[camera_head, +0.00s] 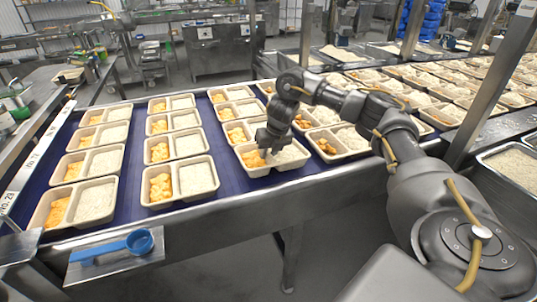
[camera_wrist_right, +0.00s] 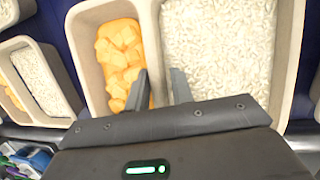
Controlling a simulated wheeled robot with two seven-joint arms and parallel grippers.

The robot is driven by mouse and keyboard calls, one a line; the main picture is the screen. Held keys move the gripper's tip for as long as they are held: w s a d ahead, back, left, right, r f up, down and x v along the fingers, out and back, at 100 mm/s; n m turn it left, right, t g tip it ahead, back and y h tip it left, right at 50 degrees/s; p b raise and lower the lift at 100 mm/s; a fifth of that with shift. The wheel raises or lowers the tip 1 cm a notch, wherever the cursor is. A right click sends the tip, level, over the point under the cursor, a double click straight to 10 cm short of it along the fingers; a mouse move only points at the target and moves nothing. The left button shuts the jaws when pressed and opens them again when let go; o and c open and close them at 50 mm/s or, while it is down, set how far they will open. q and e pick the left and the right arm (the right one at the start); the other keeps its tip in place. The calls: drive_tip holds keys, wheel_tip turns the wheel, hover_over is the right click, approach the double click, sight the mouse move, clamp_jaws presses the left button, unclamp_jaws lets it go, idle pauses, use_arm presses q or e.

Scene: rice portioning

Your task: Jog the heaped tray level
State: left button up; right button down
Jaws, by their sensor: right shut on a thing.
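The two-compartment tray (camera_head: 248,171) stands at the near edge of the blue conveyor. Its left compartment holds orange chunks (camera_wrist_right: 121,55) and its right one white rice (camera_wrist_right: 218,48). The rice reaches the compartment walls in the right wrist view; whether its top is level is hard to tell. My right gripper (camera_head: 266,152) is over this tray. In the wrist view its fingers (camera_wrist_right: 160,86) lie on either side of the divider wall (camera_wrist_right: 152,40) and are shut on it. The gripper hides part of the tray. My left gripper is not in view.
Similar filled trays (camera_head: 183,180) stand in rows to the left, with more behind and to the right. A blue scoop (camera_head: 138,241) rests on a metal plate (camera_head: 118,262) at the front left. A rice bin (camera_head: 514,166) is at the right. Blue belt shows between the rows.

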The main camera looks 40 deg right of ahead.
drive_tip(key=c, duration=2.2)
unclamp_jaws()
drive_tip(key=shift+w+a+f, duration=0.15)
drive_tip(key=shift+w+f, duration=0.15)
drive_tip(key=shift+f, duration=0.25)
drive_tip(key=c, duration=2.2)
unclamp_jaws()
drive_tip(key=shift+s+f, duration=0.15)
drive_tip(key=shift+f, duration=0.3)
drive_tip(key=c, duration=1.1)
unclamp_jaws()
